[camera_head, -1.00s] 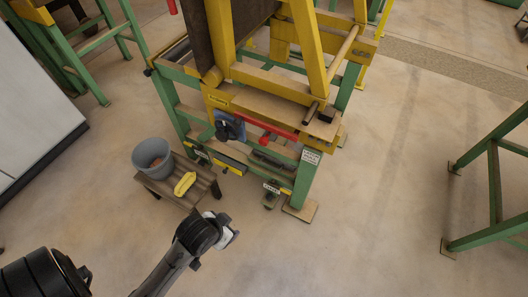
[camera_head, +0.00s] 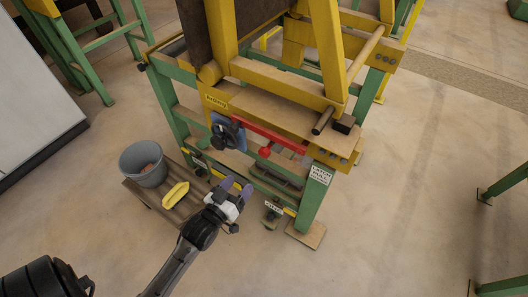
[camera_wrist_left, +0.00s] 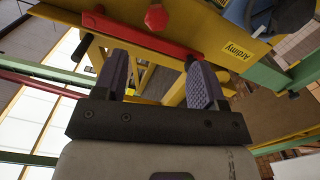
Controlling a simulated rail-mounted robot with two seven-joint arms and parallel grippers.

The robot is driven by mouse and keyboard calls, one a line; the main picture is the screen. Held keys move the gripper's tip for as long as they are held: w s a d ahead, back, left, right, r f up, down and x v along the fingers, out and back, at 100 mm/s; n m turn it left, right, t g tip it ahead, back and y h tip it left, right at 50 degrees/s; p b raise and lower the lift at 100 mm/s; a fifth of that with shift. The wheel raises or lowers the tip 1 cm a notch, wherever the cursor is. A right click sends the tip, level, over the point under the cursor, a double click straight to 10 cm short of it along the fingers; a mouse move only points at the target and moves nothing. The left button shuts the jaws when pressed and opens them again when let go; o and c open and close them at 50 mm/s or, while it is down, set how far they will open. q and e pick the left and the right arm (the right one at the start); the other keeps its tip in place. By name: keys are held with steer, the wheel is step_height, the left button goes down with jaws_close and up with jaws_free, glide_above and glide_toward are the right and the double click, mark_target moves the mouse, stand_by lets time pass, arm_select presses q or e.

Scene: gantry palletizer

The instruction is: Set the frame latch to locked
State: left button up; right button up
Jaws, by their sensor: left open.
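The frame latch appears as a red bar (camera_head: 262,133) with a round red knob (camera_head: 265,152), mounted on the front of the yellow frame (camera_head: 213,101). The bar slopes slightly down to the right. In the left wrist view the red bar (camera_wrist_left: 135,33) and its knob (camera_wrist_left: 156,17) lie beyond the fingertips. My left gripper (camera_head: 235,186) is open and empty, below and to the left of the knob in the head view, apart from it. Both its fingers (camera_wrist_left: 158,72) show in the left wrist view. My right gripper is not in view.
A black knob on a blue plate (camera_head: 226,133) is left of the bar. A white sign (camera_head: 320,174) hangs on the green leg. A low wooden bench (camera_head: 148,194) holds a grey bucket (camera_head: 140,163) and a yellow object (camera_head: 176,194).

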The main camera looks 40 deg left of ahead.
mark_target(262, 155)
arm_select(q)
steer(key=w+b, duration=0.1)
steer(key=w, duration=0.3)
steer(key=w+a+b, duration=0.1)
steer(key=w+b, duration=0.1)
steer(key=w, duration=0.2)
steer(key=w+b, duration=0.1)
steer(key=w, duration=0.4)
steer(key=shift+a+r+b, duration=0.3)
steer(key=shift+a+b, duration=0.05)
steer(key=shift+a, duration=0.05)
steer(key=shift+w+a+r, duration=0.1)
steer(key=shift+w, duration=0.5)
steer(key=shift+c, duration=0.3)
